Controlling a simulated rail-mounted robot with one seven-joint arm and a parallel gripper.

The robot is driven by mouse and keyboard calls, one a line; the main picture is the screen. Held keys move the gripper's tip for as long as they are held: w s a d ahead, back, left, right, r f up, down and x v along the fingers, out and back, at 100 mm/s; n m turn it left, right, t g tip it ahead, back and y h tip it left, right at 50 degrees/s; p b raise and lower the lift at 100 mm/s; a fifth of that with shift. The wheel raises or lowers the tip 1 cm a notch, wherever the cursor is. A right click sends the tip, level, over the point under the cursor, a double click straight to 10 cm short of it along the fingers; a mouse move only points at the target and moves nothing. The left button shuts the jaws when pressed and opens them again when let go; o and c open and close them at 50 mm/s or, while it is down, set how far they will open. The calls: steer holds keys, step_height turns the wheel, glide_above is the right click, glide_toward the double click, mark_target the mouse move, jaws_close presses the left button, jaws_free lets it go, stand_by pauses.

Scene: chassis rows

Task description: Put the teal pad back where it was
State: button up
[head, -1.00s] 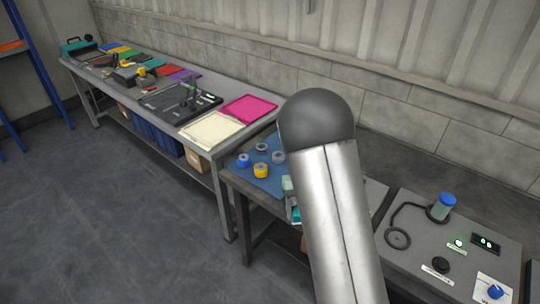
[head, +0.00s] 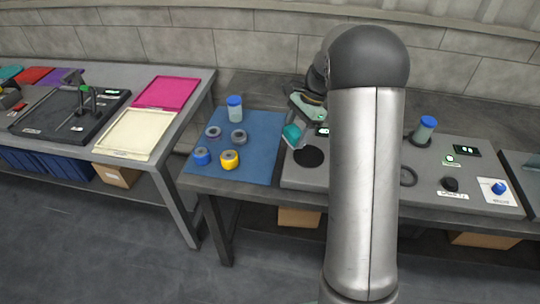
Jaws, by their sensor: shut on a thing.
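My gripper (head: 299,122) shows just left of my silver arm link, over the grey panel (head: 350,180) on the right-hand bench. It is shut on a small teal thing, which I take for the teal pad (head: 292,133). The pad is tilted and appears held above the panel, near a round black disc (head: 309,157). My arm hides part of the gripper and the middle of the panel. The fingertips are too small to see clearly.
A blue mat (head: 260,137) beside the panel bears a blue-capped jar (head: 235,109) and several rings. A separate bench at left holds a cream tray (head: 136,133) and a magenta tray (head: 168,92).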

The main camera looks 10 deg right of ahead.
steer(key=w+d+m+t+b, duration=0.2)
steer(key=d+m+t+b, duration=0.15)
steer(key=m, duration=0.35)
steer(key=p, duration=0.2)
glide_toward(263, 143)
steer(key=shift+w+a+f+m+g, duration=0.2)
steer(key=shift+a+f, duration=0.1)
steer(key=shift+a, duration=0.2)
steer(key=shift+w+a+f+m+g, duration=0.1)
steer(key=shift+w+a+f+m, duration=0.15)
steer(key=shift+a, duration=0.2)
steer(key=shift+a+f, duration=0.1)
steer(key=shift+f, duration=0.2)
steer(key=shift+w+a+f, duration=0.1)
steer(key=shift+f, duration=0.8)
steer(key=shift+w+a+f, duration=0.1)
steer(key=shift+f, duration=0.8)
steer(key=shift+f, duration=0.1)
steer(key=o, duration=1)
steer(key=shift+o, duration=0.2)
